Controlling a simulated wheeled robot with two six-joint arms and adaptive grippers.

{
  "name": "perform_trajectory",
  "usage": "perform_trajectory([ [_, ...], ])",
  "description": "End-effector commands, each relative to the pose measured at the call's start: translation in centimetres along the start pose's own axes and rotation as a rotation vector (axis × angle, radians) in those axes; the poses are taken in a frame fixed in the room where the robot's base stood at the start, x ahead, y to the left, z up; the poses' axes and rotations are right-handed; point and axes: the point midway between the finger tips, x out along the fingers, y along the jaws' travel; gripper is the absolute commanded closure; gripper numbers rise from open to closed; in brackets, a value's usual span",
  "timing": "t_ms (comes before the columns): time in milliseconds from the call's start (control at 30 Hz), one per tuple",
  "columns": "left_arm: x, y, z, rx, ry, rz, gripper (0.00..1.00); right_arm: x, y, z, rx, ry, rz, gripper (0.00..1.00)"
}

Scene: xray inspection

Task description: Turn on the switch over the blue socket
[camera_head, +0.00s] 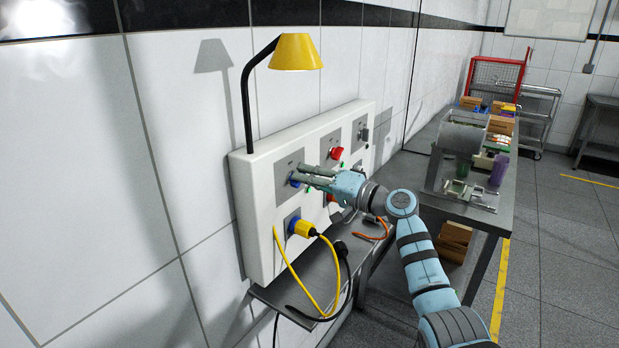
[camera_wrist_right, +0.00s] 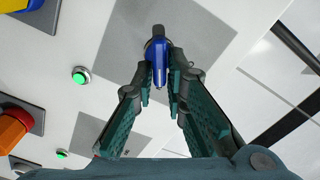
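A blue switch (camera_head: 293,181) sits on a grey plate at the upper left of the white panel. Directly below it is the blue socket (camera_head: 291,226), with a yellow plug (camera_head: 304,229) in it. My right gripper (camera_head: 299,175) is at the blue switch, its two fingers apart. In the right wrist view the blue switch knob (camera_wrist_right: 159,64) lies between the fingertips (camera_wrist_right: 164,75); I cannot tell whether they touch it. Its fingers point at the panel. My left gripper is not in view.
A red switch (camera_head: 337,153) and a grey switch (camera_head: 364,134) are farther along the panel (camera_head: 262,240). A yellow lamp (camera_head: 296,52) rises above it. Yellow and black cables hang over the narrow shelf (camera_head: 283,293). A cluttered table (camera_head: 487,217) stands at the right.

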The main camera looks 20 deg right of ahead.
Motion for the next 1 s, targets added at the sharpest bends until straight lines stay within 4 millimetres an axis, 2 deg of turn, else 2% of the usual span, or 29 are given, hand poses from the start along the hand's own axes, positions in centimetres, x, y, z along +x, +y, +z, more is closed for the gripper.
perform_trajectory([
  [100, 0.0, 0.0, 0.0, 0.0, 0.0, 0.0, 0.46, 0.0, 0.0, 0.0, -0.001, 0.0, 0.0, 0.7],
  [467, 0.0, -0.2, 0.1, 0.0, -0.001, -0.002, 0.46, -0.4, 0.1, -0.1, -0.002, 0.002, 0.002, 0.7],
  [567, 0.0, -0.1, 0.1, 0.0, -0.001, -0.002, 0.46, -1.8, 0.2, -0.1, -0.005, 0.003, 0.004, 0.7],
  [800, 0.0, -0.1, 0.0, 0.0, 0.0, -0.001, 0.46, -8.2, 0.2, -0.1, -0.006, 0.001, 0.007, 0.7],
  [900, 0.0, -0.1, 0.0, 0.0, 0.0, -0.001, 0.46, -10.4, 0.2, 0.0, -0.005, -0.001, 0.005, 0.7],
  [1000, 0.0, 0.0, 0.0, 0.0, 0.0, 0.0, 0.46, -11.6, 0.1, 0.0, -0.003, 0.0, 0.003, 0.7],
])
